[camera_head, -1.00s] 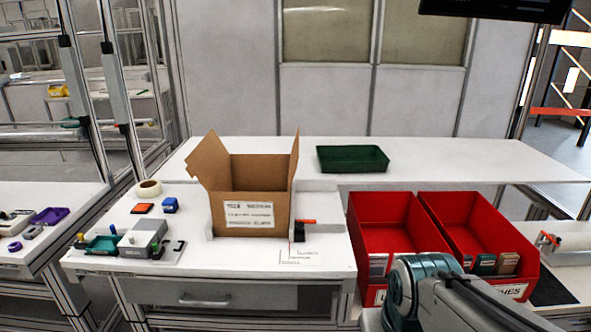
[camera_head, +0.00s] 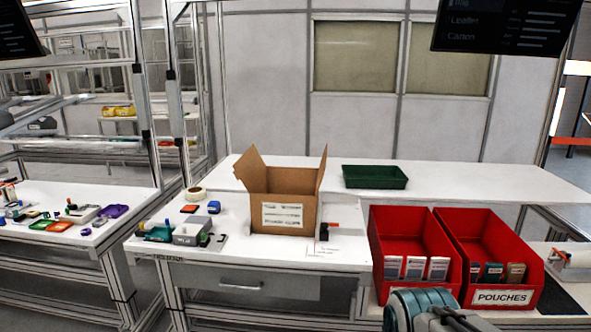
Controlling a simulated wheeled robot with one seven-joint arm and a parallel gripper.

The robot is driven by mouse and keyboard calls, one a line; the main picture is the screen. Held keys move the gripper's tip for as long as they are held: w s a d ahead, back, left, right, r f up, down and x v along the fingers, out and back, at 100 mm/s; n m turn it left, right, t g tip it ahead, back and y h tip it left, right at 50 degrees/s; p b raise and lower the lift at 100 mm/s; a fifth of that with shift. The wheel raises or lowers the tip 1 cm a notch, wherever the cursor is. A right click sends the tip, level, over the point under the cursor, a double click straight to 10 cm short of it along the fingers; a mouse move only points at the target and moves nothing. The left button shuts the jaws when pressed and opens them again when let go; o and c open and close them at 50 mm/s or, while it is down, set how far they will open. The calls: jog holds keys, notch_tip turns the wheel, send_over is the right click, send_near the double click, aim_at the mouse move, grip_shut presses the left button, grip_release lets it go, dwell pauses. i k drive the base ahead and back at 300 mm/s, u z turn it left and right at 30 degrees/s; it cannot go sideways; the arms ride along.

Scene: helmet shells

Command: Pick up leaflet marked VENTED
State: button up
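Three upright white-and-grey cards stand at the front of the left red bin (camera_head: 382,240), and they look like leaflets: a left card (camera_head: 392,267), a middle card (camera_head: 414,268) and a right card (camera_head: 438,268). Their print is too small to read, so I cannot tell which one is marked VENTED. Part of my arm shows at the bottom right, in front of the bins. My gripper is outside the picture.
The right red bin (camera_head: 478,224), labelled POUCHES, holds three coloured packs (camera_head: 493,272). An open cardboard carton (camera_head: 283,200) stands left of the bins. A green tray (camera_head: 374,177) lies on the back shelf. A grey device (camera_head: 192,232) and tape roll (camera_head: 196,194) sit left.

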aim_at(438, 267)
jog(key=u, duration=0.5)
jog(key=i, duration=1.4)
jog(key=z, duration=2.85)
jog(key=i, duration=1.2)
jog(key=u, duration=0.25)
